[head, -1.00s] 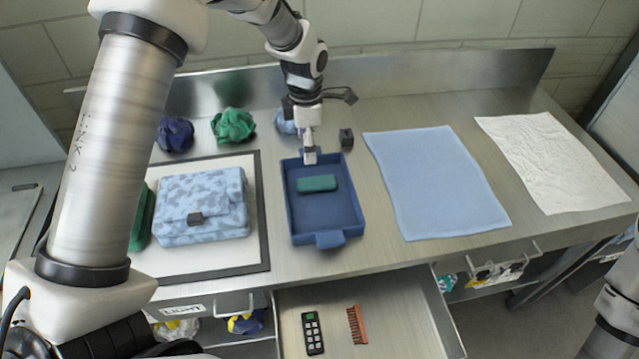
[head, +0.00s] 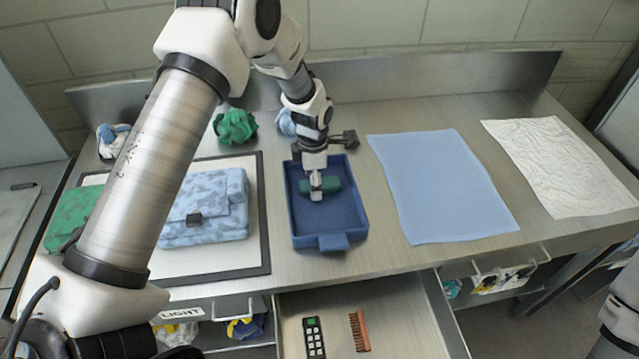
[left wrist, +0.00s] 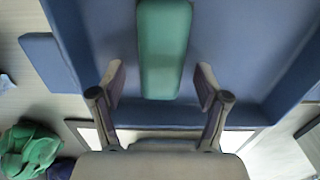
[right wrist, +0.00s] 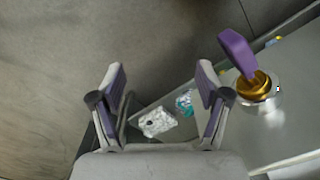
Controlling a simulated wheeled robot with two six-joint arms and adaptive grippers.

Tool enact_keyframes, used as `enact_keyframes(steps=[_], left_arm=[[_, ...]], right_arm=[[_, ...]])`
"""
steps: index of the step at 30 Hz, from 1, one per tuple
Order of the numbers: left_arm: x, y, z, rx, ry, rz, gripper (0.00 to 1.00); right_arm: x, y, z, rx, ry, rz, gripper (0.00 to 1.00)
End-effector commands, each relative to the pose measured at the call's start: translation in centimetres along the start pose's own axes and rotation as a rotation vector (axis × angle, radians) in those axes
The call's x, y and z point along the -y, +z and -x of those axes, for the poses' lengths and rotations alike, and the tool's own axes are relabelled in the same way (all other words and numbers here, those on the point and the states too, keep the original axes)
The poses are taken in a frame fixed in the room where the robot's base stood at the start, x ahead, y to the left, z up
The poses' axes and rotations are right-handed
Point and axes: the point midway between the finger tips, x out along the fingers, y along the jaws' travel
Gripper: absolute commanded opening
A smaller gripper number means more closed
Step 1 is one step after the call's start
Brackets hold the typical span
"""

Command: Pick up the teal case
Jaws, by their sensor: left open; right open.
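The teal case (head: 334,185) lies inside the blue tray (head: 342,241), partly hidden in the head view by my left gripper (head: 316,192). My left gripper is open and points down over the case. In the left wrist view, the case (left wrist: 163,50) is a long rounded block lined up between the open fingers (left wrist: 160,85), with its near end just at the fingertip gap. My right gripper (right wrist: 160,80) is open and empty in the right wrist view, away from the tray.
A light blue cloth (head: 440,185) and white cloth (head: 560,165) lie right. The open drawer below holds a remote (head: 313,337) and a brush (head: 358,331).

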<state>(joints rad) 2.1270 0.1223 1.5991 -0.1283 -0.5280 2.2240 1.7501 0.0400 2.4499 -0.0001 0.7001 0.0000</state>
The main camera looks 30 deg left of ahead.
Motion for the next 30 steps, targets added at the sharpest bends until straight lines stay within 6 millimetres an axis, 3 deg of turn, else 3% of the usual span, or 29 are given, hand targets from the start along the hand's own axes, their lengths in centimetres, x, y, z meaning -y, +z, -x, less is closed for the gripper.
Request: enact_keyframes(steps=[1, 2, 6, 7, 16, 19, 30], left_arm=[[0.0, 0.0, 0.0, 0.000, 0.000, 0.000, 0.75], [0.0, 0.0, 0.0, 0.000, 0.000, 0.000, 0.68], [0.0, 0.0, 0.0, 0.000, 0.000, 0.000, 0.18], [0.0, 0.0, 0.0, 0.000, 0.000, 0.000, 0.10], [0.0, 0.0, 0.1, 0.000, 0.000, 0.000, 0.10], [-0.1, 0.1, 0.9, 0.002, 0.002, 0.000, 0.10], [-0.1, 0.1, 8.9, 0.002, 0.003, 0.000, 0.10]], right_arm=[[0.0, 0.0, 0.0, 0.000, 0.000, 0.000, 0.76], [0.0, 0.0, 0.0, 0.000, 0.000, 0.000, 0.76], [0.0, 0.0, 0.0, 0.001, 0.000, 0.000, 0.76], [0.0, 0.0, 0.0, 0.001, 0.000, 0.000, 0.76], [0.0, 0.0, -0.1, 0.000, 0.000, 0.000, 0.76], [0.0, 0.0, -0.3, 0.000, 0.000, 0.000, 0.76], [0.0, 0.0, -1.9, 0.000, 0.000, 0.000, 0.76]])
